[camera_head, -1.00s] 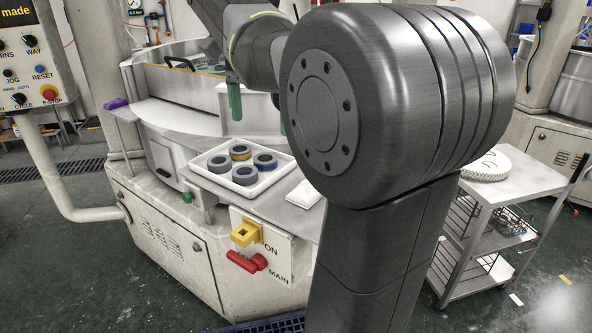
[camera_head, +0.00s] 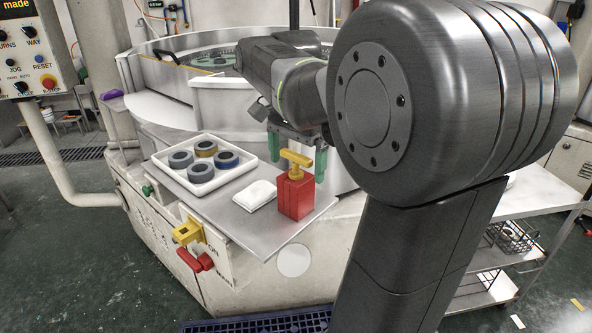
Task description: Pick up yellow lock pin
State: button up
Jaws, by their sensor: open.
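The yellow lock pin (camera_head: 298,160) has a T-shaped handle and stands upright in the top of a red block (camera_head: 297,196). The block is on the right end of the grey shelf (camera_head: 238,213). My gripper (camera_head: 297,169) is open and empty, with green fingers pointing down. In the picture one finger is left of the pin and the other right of it. The fingers look to be behind the pin, and I cannot tell the gap in depth. The pin's lower shaft is hidden inside the block.
A white tray (camera_head: 217,189) with several dark rings and a folded white cloth (camera_head: 255,195) are on the shelf left of the block. A yellow bracket (camera_head: 187,232) and red switch handle (camera_head: 196,260) stick out in front. The round machine rim (camera_head: 225,98) rises behind.

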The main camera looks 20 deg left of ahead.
jog(key=shift+f, duration=0.5)
jog(key=c, duration=1.1)
jog(key=shift+r, duration=0.15)
jog(key=shift+c, duration=0.2)
